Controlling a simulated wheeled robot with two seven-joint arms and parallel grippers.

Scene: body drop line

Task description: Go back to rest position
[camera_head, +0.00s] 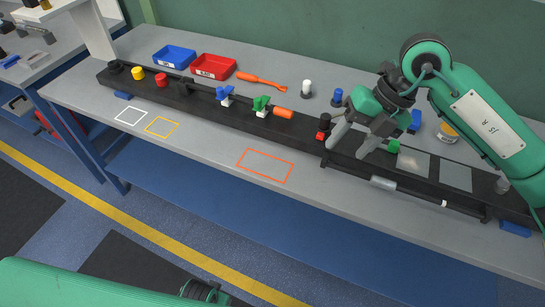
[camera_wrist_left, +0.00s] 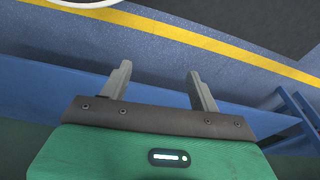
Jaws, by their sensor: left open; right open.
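My right gripper (camera_head: 352,145) is open above the right half of the long black rail fixture (camera_head: 230,107) on the grey workbench. Its fingers point down beside a small red and black part (camera_head: 323,127) and a green part (camera_head: 393,146); I cannot tell whether they touch anything. My left gripper (camera_wrist_left: 160,78) is open and empty in the left wrist view. Its fingers are over the blue floor and a blue bench beam. In the head view, only part of my green left arm shows at the bottom left; its fingers are hidden there.
A blue bin (camera_head: 174,58) and a red bin (camera_head: 213,68) stand at the back, beside an orange tool (camera_head: 262,80). White, yellow and orange outlines (camera_head: 265,165) mark bare bench near the front edge. A second bench (camera_head: 40,60) stands at the left. Floor in front is clear.

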